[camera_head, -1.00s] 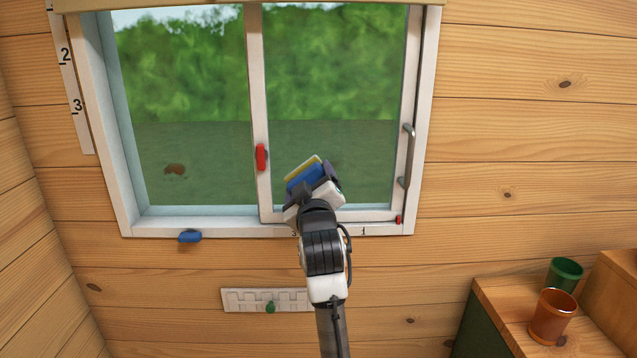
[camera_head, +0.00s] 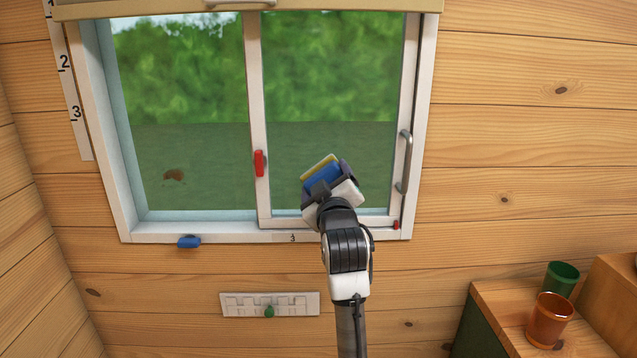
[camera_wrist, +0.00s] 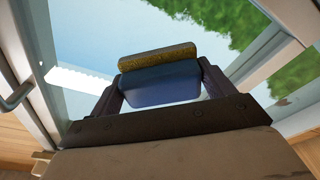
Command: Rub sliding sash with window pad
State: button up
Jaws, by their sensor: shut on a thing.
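The window pad (camera_head: 323,176) has a blue body and a yellow face; it also shows in the wrist view (camera_wrist: 163,84). My gripper (camera_head: 331,183) is shut on the pad's blue body, one dark finger on each side in the wrist view (camera_wrist: 161,92). The pad is tilted, its yellow face toward the window. The sliding sash (camera_head: 257,100) is the right-hand pane with a white frame and a grey handle (camera_head: 404,162). The pad is in front of the lower middle of its glass. I cannot tell whether it touches the glass.
A red latch (camera_head: 259,163) sits on the middle stile. A brown smudge (camera_head: 174,176) shows on the left pane. A blue knob (camera_head: 189,241) is on the lower frame. A slotted plate (camera_head: 290,303) is below. Green (camera_head: 561,278) and orange (camera_head: 549,319) cups stand at lower right.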

aim_at(355, 173)
jog(key=shift+d+b, duration=0.45)
jog(key=shift+d, duration=3.05)
jog(key=s, duration=0.6)
jog(key=shift+b, duration=0.3)
jog(key=shift+s, duration=0.1)
jog(key=shift+s, duration=1.4)
